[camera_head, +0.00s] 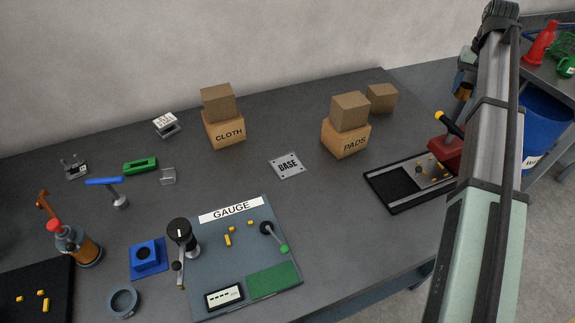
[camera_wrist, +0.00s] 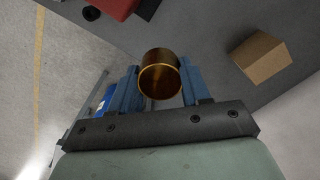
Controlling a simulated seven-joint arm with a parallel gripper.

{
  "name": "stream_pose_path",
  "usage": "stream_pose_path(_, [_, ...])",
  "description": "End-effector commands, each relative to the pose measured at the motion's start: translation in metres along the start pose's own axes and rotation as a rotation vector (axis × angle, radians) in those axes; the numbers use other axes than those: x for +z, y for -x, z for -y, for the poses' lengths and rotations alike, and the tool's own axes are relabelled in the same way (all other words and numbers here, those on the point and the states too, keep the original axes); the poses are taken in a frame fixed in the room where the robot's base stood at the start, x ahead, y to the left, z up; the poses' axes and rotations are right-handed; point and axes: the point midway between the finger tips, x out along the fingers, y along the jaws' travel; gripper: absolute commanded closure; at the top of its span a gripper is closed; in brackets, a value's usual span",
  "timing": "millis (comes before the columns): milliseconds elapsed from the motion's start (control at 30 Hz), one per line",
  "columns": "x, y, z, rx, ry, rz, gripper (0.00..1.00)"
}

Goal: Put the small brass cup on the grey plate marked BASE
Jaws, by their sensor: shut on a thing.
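The small brass cup (camera_wrist: 160,80) is between the two blue fingers of my gripper (camera_wrist: 160,88) in the wrist view, its round opening facing the camera. My gripper is shut on it. In the head view my gripper (camera_head: 464,80) is at the upper right, partly hidden by my arm, with a bit of the brass cup (camera_head: 462,94) showing at its lower end. It is held in the air, right of the PADS box. The grey plate marked BASE (camera_head: 287,174) lies flat and empty mid-table, well left of my gripper.
The PADS box (camera_head: 345,143) with a box on top stands right of the plate. The CLOTH stack (camera_head: 224,133) is at its upper left. The GAUGE board (camera_head: 210,270) with a lever lies below. A black tray (camera_head: 391,189) and red block (camera_head: 446,152) are at the right.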

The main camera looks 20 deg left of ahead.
Motion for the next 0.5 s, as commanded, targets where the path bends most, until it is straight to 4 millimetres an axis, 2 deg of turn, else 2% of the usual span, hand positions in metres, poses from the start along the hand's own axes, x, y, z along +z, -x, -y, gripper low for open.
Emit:
stream_pose_path(33, [0.000, -0.001, 0.010, -0.001, 0.014, 0.000, 0.88])
stream_pose_path(367, [0.000, -0.007, 0.055, -0.001, 0.079, -0.001, 0.88])
stream_pose_path(500, [0.001, -0.010, 0.081, -0.001, 0.116, -0.001, 0.88])
